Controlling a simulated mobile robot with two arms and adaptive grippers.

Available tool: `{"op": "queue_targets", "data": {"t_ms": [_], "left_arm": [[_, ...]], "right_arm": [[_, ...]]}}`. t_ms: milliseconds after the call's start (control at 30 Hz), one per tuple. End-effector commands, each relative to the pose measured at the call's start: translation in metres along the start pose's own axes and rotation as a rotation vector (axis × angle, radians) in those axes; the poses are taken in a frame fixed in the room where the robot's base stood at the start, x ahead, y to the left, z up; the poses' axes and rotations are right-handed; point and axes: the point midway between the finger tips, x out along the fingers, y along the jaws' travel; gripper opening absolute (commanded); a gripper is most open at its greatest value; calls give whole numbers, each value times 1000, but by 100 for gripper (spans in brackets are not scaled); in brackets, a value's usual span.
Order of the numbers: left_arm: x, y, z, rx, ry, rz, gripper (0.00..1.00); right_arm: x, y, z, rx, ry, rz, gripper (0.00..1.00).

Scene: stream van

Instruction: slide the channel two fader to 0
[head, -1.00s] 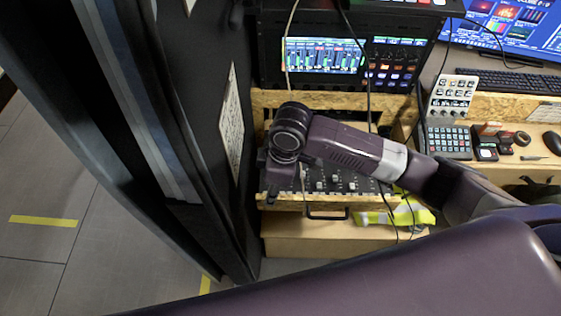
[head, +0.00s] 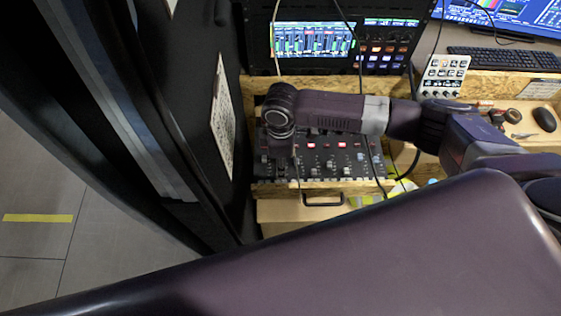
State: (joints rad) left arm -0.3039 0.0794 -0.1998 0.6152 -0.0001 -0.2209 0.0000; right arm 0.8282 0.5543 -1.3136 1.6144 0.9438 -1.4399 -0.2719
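The black mixer panel (head: 343,160) lies in the wooden desk front in the head view, with rows of knobs, red-lit buttons and small light fader caps near its front edge. My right arm comes in from the right across the panel's back part. Its wrist is over the panel's left end, and my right gripper (head: 278,150) points down there. The fingertips are not clear, so I cannot tell their opening or whether they touch a fader. The channel two fader cannot be singled out; the gripper may hide part of that end. My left gripper is not in view.
A rack with a lit meter screen (head: 312,40) stands behind the panel. Cables hang down in front of it and across the panel. A black door frame and wall with a white sheet (head: 222,118) stand close on the left. A keyboard (head: 503,66) and mouse (head: 544,119) are at right.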

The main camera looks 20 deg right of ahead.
Motion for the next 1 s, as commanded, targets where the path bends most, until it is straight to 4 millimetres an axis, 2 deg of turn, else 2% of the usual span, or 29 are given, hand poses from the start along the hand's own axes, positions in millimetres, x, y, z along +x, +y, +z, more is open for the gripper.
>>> {"op": "queue_targets", "data": {"t_ms": [267, 600, 900, 1000], "left_arm": [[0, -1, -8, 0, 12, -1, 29], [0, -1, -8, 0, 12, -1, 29], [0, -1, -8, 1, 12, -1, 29], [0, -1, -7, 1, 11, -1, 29]], "right_arm": [[3, 0, 0, 0, 1, 1, 33], [3, 0, 0, 0, 1, 0, 0], [2, 1, 0, 0, 1, 1, 0], [3, 8, 0, 1, 1, 2, 0]]}}
